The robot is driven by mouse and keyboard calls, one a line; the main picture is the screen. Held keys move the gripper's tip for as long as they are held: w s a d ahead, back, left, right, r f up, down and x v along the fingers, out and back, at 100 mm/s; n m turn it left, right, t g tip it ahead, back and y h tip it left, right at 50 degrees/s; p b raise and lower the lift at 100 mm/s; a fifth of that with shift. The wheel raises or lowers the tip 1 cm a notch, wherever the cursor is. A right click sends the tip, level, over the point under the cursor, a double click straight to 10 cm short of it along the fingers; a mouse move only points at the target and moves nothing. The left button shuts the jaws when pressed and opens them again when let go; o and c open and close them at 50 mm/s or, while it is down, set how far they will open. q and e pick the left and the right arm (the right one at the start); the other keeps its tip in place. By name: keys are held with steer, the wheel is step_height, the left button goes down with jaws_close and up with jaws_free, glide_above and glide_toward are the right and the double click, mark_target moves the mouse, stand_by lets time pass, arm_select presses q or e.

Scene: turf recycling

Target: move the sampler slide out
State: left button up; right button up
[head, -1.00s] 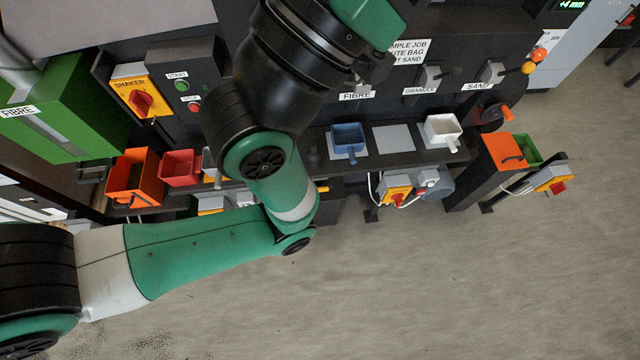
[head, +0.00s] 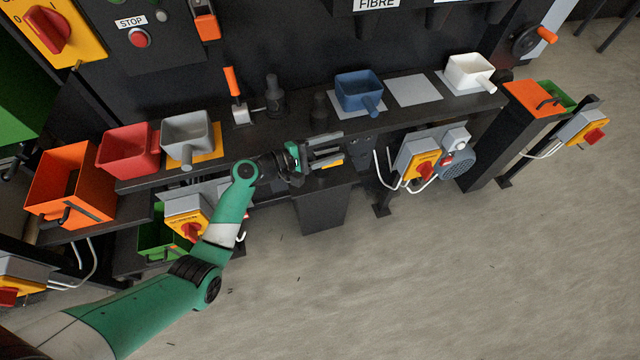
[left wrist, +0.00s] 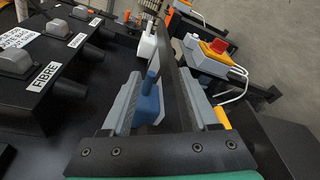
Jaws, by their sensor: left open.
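My left gripper (head: 328,151) is open at the front edge of the black bench, in the middle of the head view. A small yellow-orange piece (head: 333,164) shows just below its fingers, and I cannot tell whether it is part of the sampler slide. In the left wrist view the two grey fingers (left wrist: 165,105) stand apart with a dark edge or bar between them. The yellow piece (left wrist: 222,117) shows beside the right finger there, outside the gap. No part is clearly readable as the slide. My right gripper is not in view.
On the bench stand a blue scoop (head: 358,92), a white scoop (head: 469,73), a grey scoop (head: 187,138) and a red bin (head: 128,150). An upright orange-handled lever (head: 233,85) stands behind my gripper. A yellow switch box (head: 419,165) hangs below the bench to the right. The floor in front is clear.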

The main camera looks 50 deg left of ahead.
arm_select(q)
steer(key=s+a+f+n+y+b, duration=0.15)
steer(key=a+f+b, duration=0.25)
steer(key=f, duration=0.4)
steer(key=s+a+f+n+y+b, duration=0.1)
steer(key=s+a+f+b, duration=0.25)
steer(key=f, duration=0.45)
steer(key=b+x, duration=0.2)
steer(key=x, duration=0.1)
steer(key=b+x, duration=0.2)
steer(key=x, duration=0.2)
steer(key=b+x, duration=0.2)
steer(key=x, duration=0.2)
steer(key=shift+w+f+b, duration=0.1)
steer(key=shift+f+b, duration=0.2)
steer(key=shift+f, duration=0.1)
steer(key=shift+w, duration=0.2)
steer(key=shift+r, duration=0.1)
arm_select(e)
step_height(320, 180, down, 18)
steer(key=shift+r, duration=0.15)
arm_select(q)
steer(key=shift+c, duration=0.2)
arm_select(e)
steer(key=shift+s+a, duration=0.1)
arm_select(q)
jaws_close()
